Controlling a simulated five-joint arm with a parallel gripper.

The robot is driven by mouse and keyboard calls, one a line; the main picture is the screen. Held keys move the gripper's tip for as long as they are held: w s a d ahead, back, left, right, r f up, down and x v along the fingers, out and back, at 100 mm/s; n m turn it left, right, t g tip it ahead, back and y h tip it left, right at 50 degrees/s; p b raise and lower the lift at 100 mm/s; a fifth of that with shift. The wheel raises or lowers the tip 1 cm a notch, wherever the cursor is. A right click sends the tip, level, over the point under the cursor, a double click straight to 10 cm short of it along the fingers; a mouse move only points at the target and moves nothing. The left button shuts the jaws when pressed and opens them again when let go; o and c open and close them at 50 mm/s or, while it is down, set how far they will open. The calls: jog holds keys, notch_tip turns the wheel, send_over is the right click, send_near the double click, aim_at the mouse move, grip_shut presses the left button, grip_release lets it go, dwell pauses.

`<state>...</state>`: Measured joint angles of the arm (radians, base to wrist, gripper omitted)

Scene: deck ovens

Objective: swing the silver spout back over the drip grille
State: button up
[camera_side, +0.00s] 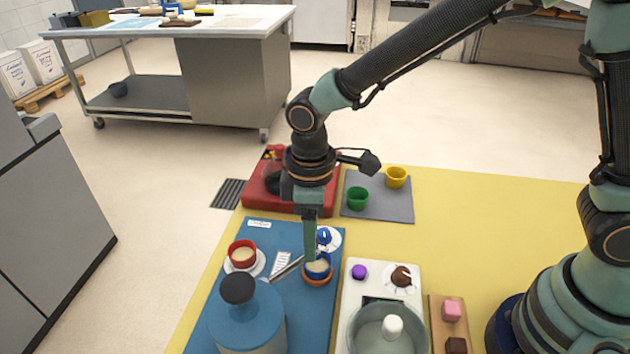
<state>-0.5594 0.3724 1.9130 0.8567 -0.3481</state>
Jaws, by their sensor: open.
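A thin silver spout (288,269) sticks out to the upper right from beside a blue canister (247,318) with a black knob. Its tip ends near a blue-rimmed cup (318,267) on an orange-brown saucer. A small white slatted piece (282,260), which looks like the drip grille, lies just beyond the spout on the blue mat (297,327). My gripper (310,257) points straight down close to the spout's tip and the blue cup. It is open, its fingers overlapping in this view. I cannot tell whether it touches the spout or cup.
A red cup (242,255) on a white saucer stands left. A red box-like unit (270,190) sits behind my gripper. Green (357,197) and yellow (396,176) cups stand on a grey mat. The yellow table's far right is clear.

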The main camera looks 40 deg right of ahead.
grip_shut()
dwell(1.4)
